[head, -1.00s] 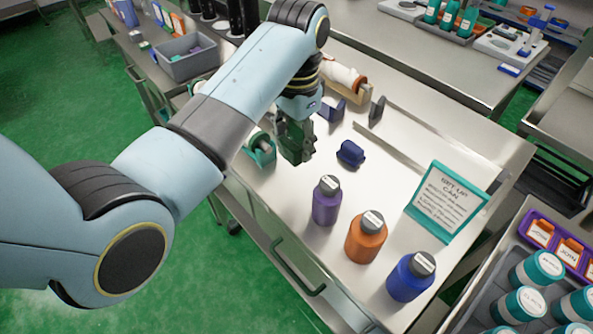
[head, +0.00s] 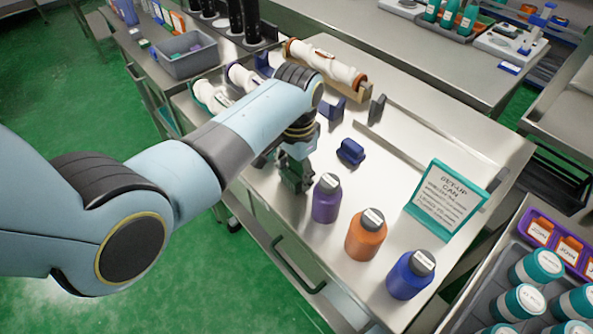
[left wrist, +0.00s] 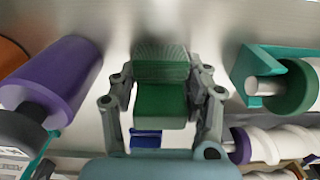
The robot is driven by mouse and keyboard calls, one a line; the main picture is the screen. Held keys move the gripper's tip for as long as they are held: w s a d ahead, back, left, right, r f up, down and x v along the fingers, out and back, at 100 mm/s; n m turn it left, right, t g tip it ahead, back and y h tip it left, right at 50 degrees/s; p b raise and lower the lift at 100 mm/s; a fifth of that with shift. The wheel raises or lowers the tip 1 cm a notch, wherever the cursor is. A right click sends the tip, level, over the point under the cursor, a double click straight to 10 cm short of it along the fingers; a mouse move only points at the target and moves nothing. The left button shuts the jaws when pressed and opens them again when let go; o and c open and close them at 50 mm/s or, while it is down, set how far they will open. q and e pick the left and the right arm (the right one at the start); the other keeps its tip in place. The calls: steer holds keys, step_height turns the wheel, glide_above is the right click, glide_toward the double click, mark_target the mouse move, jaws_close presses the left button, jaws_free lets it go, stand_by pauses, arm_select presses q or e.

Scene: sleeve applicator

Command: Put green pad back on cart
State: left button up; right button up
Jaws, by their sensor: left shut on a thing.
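My left gripper (head: 296,178) is low over the near-left part of the steel cart top (head: 400,160), left of the purple bottle. In the left wrist view, its fingers (left wrist: 161,95) are shut on the green pad (left wrist: 160,104), a ribbed green block between them. I cannot tell whether the pad touches the cart top. In the head view the gripper mostly hides the pad. A dark blue pad (head: 350,152) lies on the cart to the right of the gripper. It also shows below the green pad in the left wrist view (left wrist: 146,139). My right gripper is out of view.
Purple (head: 326,199), orange (head: 366,236) and blue (head: 410,275) bottles stand along the cart's near edge, close to my left gripper. A teal-framed sign (head: 447,200) stands at the right. White rolls (head: 325,64) lie at the back. The cart's middle right is clear.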

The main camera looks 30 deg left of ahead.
arm_select(q)
steer(key=o, duration=1)
steer(key=shift+r, duration=0.5)
step_height(320, 180, up, 11)
steer(key=shift+r, duration=0.1)
